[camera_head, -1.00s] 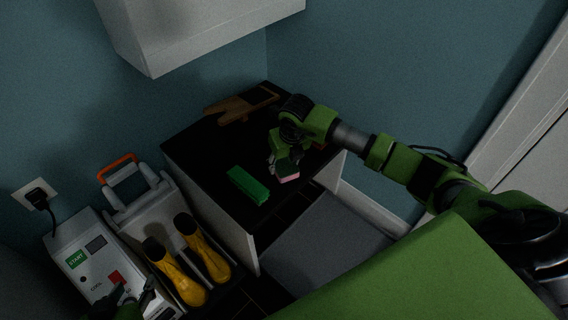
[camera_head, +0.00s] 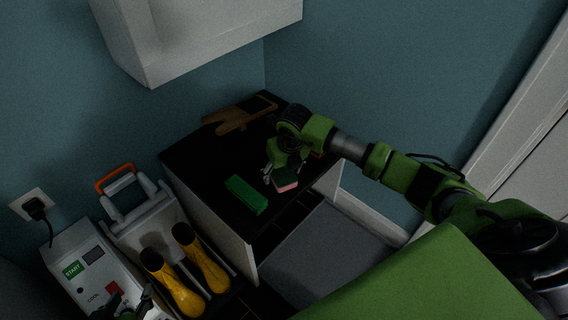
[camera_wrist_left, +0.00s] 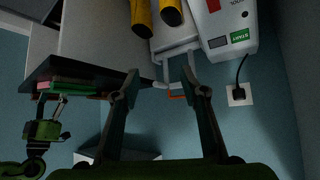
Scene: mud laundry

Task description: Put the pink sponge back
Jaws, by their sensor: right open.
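My right gripper (camera_head: 276,174) is open and close around or just above the sponge; exact contact is hard to tell. My right gripper also shows in the left wrist view (camera_wrist_left: 62,115), below the tabletop edge in that picture. My left gripper (camera_wrist_left: 160,88) is open and empty, away from the table. In the head view its fingers (camera_head: 134,303) are dark at the bottom left.
A green block-like item (camera_head: 246,194) lies left of the sponge. Brown gloves (camera_head: 240,115) lie at the back of the tabletop. A white cabinet (camera_head: 200,40) hangs above.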

